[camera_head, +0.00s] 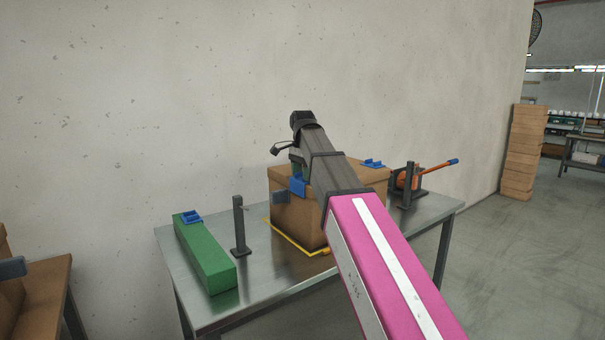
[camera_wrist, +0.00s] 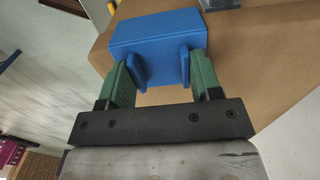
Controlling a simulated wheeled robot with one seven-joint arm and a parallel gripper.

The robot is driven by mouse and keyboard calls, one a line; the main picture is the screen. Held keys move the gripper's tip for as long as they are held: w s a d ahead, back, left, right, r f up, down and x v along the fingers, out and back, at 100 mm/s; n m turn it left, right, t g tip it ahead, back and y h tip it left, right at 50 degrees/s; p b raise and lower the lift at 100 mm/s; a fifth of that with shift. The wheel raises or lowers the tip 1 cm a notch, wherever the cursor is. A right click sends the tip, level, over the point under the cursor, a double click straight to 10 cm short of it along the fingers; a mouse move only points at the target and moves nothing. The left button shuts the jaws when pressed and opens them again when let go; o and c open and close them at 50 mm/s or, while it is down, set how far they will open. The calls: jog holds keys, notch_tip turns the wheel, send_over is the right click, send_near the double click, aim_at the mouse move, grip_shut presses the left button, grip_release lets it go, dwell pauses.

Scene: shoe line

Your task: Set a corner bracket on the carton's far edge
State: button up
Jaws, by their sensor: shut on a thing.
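The brown carton (camera_head: 298,222) stands on the metal table. My gripper is at the carton's left top corner in the head view, mostly behind my arm. In the wrist view, my gripper's green fingers (camera_wrist: 159,68) are shut on a blue corner bracket (camera_wrist: 150,35), which also shows in the head view (camera_head: 298,187). The held bracket overlaps the carton's edge in the wrist view; I cannot tell whether it touches the carton (camera_wrist: 250,60). A second blue bracket (camera_head: 373,164) sits on the carton's top at the right. Another blue bracket (camera_head: 192,216) lies on a green block (camera_head: 208,258).
Yellow marking (camera_head: 318,252) lines the carton's base on the metal table (camera_head: 265,290). A dark post (camera_head: 239,227) stands left of the carton, another (camera_head: 408,185) right, beside an orange tool (camera_head: 437,168). A wall rises behind.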

jog(key=shift+f, duration=0.1)
dwell(0.3)
jog(key=o, duration=1.2)
jog(key=shift+r, duration=3.5)
jog(key=shift+s, duration=0.1)
